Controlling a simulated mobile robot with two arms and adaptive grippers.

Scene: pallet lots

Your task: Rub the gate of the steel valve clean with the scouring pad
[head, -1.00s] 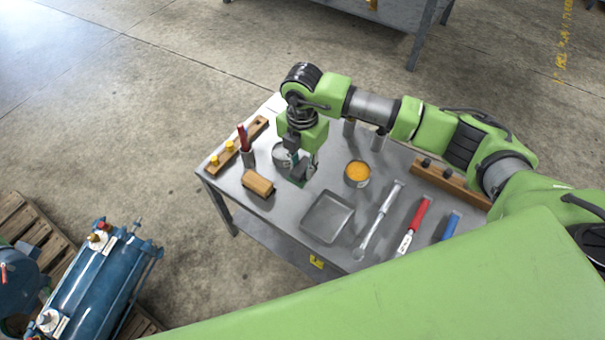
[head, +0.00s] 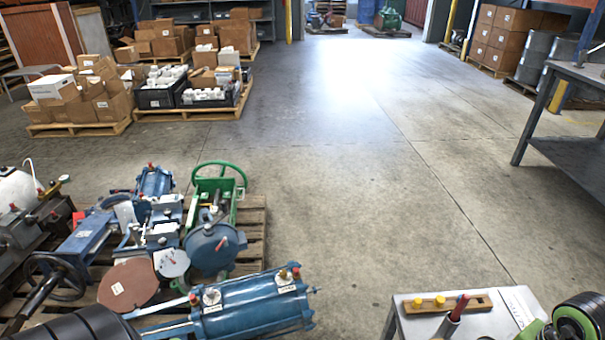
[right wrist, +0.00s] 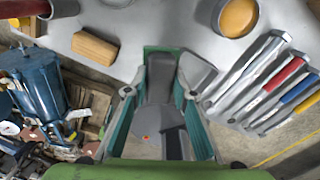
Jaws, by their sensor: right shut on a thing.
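My right gripper (right wrist: 163,66) is shut on the scouring pad (right wrist: 161,78), which shows a dark grey block with a green edge between the teal fingers. It is held near the edge of the steel table. In the head view only part of my right arm shows at the lower right. Valves crowd a pallet at the left. One has a green frame and handwheel with a grey-blue disc (head: 213,248). I cannot tell which is the steel valve's gate. My left gripper is out of view.
The table (head: 412,322) holds a wooden rack (head: 455,303). A wooden block (right wrist: 95,48), an orange-filled tin (right wrist: 237,17) and several tools also show in the wrist view. The floor beyond is open.

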